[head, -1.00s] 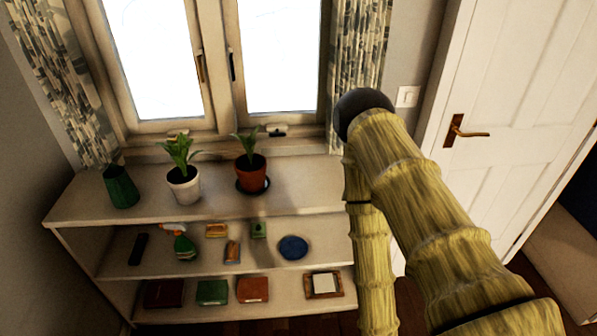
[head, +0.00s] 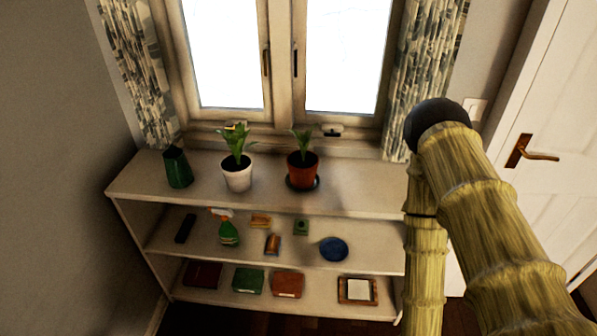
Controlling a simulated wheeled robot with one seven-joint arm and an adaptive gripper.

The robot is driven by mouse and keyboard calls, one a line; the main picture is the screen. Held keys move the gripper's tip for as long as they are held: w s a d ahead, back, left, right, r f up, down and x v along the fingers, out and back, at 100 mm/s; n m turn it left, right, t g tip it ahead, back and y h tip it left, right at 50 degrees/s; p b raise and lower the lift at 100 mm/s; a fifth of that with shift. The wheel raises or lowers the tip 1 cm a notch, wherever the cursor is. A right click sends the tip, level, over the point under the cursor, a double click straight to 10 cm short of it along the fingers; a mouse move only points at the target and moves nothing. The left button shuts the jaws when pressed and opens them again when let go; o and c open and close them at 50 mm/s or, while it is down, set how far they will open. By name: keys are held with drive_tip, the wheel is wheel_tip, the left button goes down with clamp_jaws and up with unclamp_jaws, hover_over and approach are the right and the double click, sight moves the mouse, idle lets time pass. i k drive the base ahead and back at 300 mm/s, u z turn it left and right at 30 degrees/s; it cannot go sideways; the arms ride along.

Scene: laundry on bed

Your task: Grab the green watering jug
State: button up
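The green watering jug (head: 178,168) stands upright on the top of the white shelf unit (head: 128,187), at its left end. It is dark green, and nothing touches it. A white pot with a plant (head: 238,178) stands to its right. My arm, textured yellow-brown, fills the right side of the head view. My gripper does not show, so its distance from the jug and its opening cannot be seen.
A terracotta pot with a plant (head: 302,171) stands on a dark saucer further right. The middle shelf holds a green spray bottle (head: 228,233), a blue bowl-like item (head: 333,249) and small things. The lower shelf holds books (head: 248,281). A window (head: 228,60) is behind, a door (head: 535,120) at right.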

sight(178, 172)
drive_tip(key=z, duration=0.05)
drive_tip(key=i, duration=0.35)
drive_tip(key=u, duration=0.75)
drive_tip(key=i, duration=0.9)
drive_tip(key=u, duration=0.8)
